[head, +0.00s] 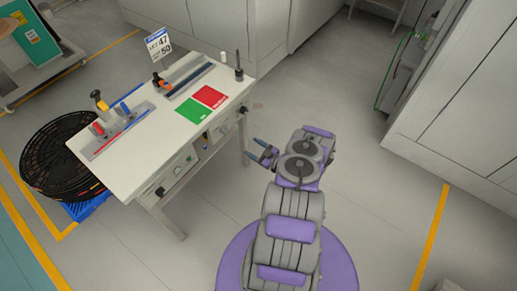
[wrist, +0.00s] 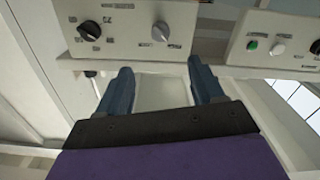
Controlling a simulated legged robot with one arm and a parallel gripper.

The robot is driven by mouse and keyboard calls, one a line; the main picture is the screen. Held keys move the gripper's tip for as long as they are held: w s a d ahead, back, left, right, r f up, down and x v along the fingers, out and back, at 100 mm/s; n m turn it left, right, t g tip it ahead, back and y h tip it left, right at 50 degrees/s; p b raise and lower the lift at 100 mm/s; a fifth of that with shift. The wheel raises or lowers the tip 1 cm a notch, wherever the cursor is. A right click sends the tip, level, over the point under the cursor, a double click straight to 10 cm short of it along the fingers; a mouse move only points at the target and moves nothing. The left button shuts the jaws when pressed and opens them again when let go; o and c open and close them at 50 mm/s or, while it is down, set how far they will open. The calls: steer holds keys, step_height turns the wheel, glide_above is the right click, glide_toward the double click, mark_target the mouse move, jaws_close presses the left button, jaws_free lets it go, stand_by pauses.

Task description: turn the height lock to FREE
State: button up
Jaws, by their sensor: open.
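The front panel (wrist: 125,48) of the workstation shows at the top of the wrist view. It carries a black knob (wrist: 89,31) at the left and a grey knob (wrist: 160,31), both with small labels. I cannot read the labels, so I cannot tell which knob is the height lock or where it is set. My gripper (wrist: 160,66) is open and empty, its fingers pointing toward the panel, apart from the knobs. In the head view my gripper (head: 256,149) is right of the white table (head: 135,155), near its front side.
A second panel at the right of the wrist view has a green button (wrist: 252,46), another grey knob (wrist: 277,48) and a black knob (wrist: 315,47). Red (head: 209,97) and green (head: 193,111) patches mark the tabletop. Black reels (head: 58,150) lie left.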

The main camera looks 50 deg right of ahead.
steer(key=shift+s+d, duration=0.1)
steer(key=shift+s, duration=1.05)
